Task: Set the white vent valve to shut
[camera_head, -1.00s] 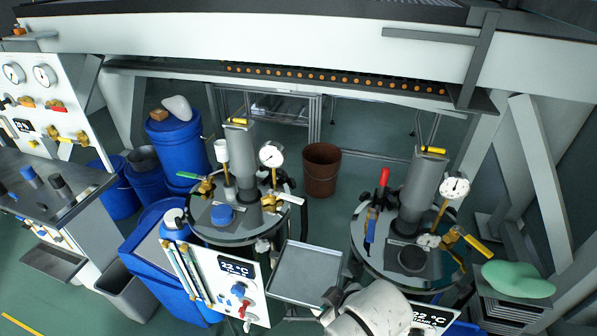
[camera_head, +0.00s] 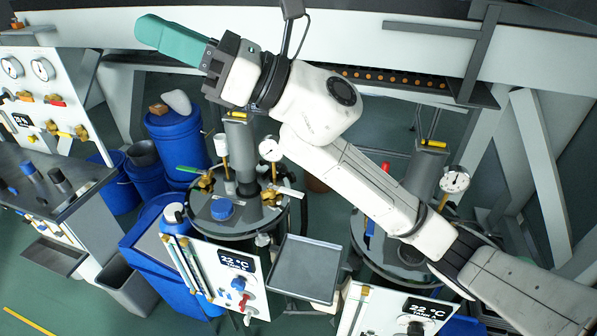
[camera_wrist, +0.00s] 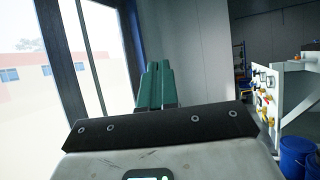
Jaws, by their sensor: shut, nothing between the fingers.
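The white-handled valve (camera_head: 291,192) sits on the lid of the left tank, on a brass body. Its white lever points right and slightly down in the head view; I cannot tell whether that is open or shut. My gripper (camera_head: 152,34) is high at the upper left of the head view, well above and left of the valve, with its teal fingers pointing left. The fingers also show in the wrist view (camera_wrist: 157,82), close together and empty. The valve is not in the wrist view.
The left tank lid also holds a green-handled valve (camera_head: 204,182), a gauge (camera_head: 270,148) and a blue cap (camera_head: 222,209). A grey tray (camera_head: 305,268) sits between the tanks. My arm crosses over the right tank and hides part of it. A white beam runs behind.

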